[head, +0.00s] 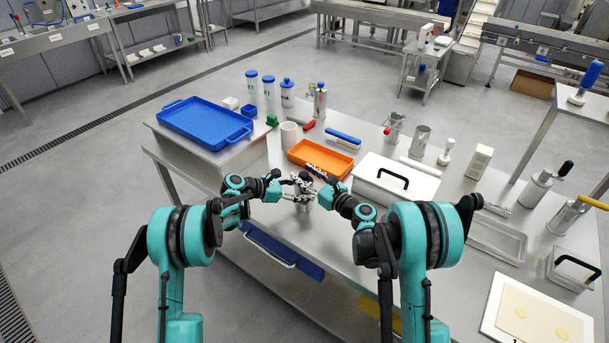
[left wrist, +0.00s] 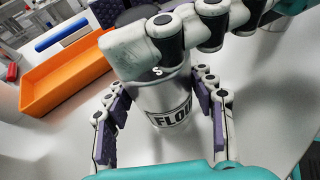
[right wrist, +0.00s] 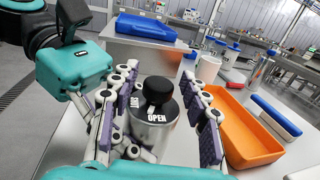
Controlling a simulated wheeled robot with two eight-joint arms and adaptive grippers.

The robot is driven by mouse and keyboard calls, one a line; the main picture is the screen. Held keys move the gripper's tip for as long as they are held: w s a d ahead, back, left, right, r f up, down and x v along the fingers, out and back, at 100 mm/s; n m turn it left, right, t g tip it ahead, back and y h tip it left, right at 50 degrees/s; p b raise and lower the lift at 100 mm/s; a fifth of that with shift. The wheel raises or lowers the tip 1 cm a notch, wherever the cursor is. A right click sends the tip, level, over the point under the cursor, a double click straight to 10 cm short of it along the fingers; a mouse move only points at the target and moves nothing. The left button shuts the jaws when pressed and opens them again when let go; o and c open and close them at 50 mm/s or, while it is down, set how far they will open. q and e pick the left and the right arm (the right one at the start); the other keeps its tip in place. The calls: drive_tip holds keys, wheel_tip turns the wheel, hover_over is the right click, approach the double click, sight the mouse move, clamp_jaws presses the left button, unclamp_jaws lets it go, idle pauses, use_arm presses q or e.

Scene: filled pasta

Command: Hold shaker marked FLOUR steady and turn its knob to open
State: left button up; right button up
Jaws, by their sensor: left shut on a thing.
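The steel shaker (left wrist: 165,92) stands upright on the table; part of its label, "FLO", shows in the left wrist view. It is small and mostly hidden behind the grippers in the head view (head: 303,207). My left gripper (head: 294,196) is shut around its body, a purple pad on each side. In the right wrist view its black knob (right wrist: 158,89) sits on top, with "OPEN" printed on the lid in front. My right gripper (head: 308,184) is above the lid. Its fingers are spread on both sides of the knob, with gaps showing.
An orange tray (head: 297,155) lies just behind the shaker. A white lidded box (head: 400,196) stands to the right. A blue tray (head: 171,118) is on a raised stand at the left. Several containers stand along the back. The front table strip is mostly clear.

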drive_tip(key=v, duration=1.2)
drive_tip(key=w+a+m, duration=0.5)
drive_tip(key=w+m, duration=0.1)
drive_tip(key=m, duration=1.2)
drive_tip(key=w+a+m, duration=0.5)
drive_tip(key=w+m, duration=0.1)
drive_tip(key=m, duration=1.2)
drive_tip(key=shift+a, duration=0.35)
